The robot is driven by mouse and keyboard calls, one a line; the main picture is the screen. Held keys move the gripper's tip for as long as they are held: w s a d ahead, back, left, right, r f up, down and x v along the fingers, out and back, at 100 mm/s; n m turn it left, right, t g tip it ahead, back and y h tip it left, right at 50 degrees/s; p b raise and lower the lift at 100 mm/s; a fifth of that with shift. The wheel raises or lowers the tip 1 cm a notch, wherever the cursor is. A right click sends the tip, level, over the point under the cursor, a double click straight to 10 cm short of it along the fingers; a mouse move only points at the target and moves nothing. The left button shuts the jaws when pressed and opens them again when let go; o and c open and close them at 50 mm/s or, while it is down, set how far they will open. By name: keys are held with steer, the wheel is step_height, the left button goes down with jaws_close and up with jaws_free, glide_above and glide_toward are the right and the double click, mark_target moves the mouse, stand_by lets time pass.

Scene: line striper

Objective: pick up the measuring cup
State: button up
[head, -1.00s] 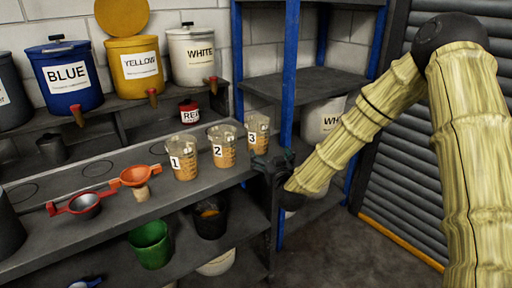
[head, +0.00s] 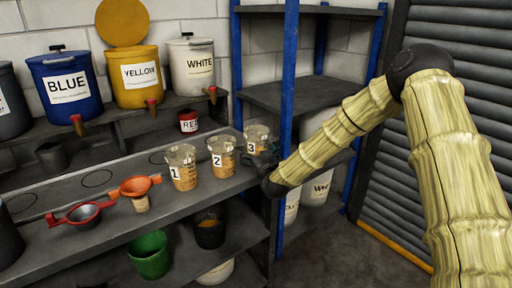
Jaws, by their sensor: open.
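Three clear measuring cups with orange contents stand on the grey bench in a row: cup 1 (head: 181,168), cup 2 (head: 221,157) and cup 3 (head: 257,137), which is farthest right. My gripper (head: 262,157) is dark and open, at the bench's right end, low against cup 3 in the picture. It covers part of cup 3's lower half. I cannot tell whether the fingers touch the cup or stand on both sides of it. All three cups look upright.
A blue shelf post (head: 288,90) rises close to the right of cup 3. Blue (head: 66,84), yellow (head: 137,72) and white (head: 192,66) buckets stand behind. Red (head: 83,214) and orange (head: 136,187) strainers lie left. A green bucket (head: 149,254) sits below.

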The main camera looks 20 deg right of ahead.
steer(key=shift+w, duration=0.8)
steer(key=c, duration=1.3)
steer(key=shift+r, duration=0.2)
